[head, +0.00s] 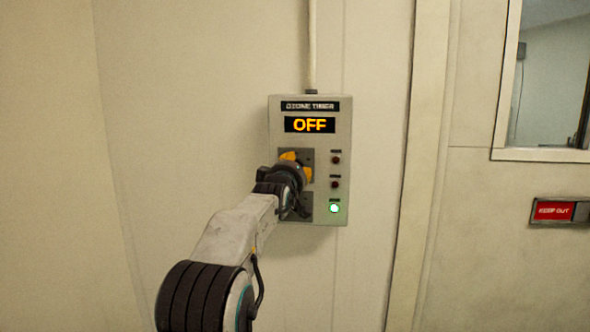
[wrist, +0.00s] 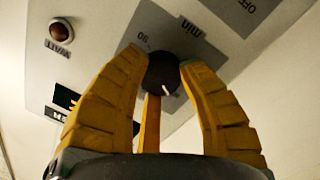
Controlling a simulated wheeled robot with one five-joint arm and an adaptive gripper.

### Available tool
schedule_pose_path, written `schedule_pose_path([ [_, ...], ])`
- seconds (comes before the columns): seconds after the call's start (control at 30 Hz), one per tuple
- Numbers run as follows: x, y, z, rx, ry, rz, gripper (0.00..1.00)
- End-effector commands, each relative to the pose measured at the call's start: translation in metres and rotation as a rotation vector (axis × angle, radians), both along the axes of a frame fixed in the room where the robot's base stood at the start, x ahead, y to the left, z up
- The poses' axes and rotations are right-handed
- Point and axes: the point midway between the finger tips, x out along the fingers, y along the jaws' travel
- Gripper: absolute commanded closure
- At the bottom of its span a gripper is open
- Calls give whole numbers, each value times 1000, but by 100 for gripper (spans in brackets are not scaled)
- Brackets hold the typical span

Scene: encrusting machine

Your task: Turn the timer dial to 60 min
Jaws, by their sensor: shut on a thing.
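The timer box (head: 343,130) is a grey panel on the wall, labelled OZONE TIMER, with a display (head: 310,125) reading OFF in orange. My gripper (head: 296,160) is at the dial plate on the box's left side and mostly hides the dial in the head view. In the wrist view the dark round dial (wrist: 163,72) with a white pointer mark sits between the yellow fingers of my gripper (wrist: 165,85), which are shut on it.
Two dark lamps (head: 336,160) and a lit green lamp (head: 334,208) run down the box's right side. A conduit (head: 312,45) rises from its top. A red KEEP OUT sign (head: 553,211) and a window (head: 550,85) are at the right.

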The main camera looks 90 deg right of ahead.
Motion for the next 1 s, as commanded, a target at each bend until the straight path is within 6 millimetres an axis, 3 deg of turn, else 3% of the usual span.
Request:
schedule_pose_path([
  [0.37, 2, 0, 5, -28, -87, 2, 96],
  [1.0, 3, 0, 10, -114, -542, -7, 95],
])
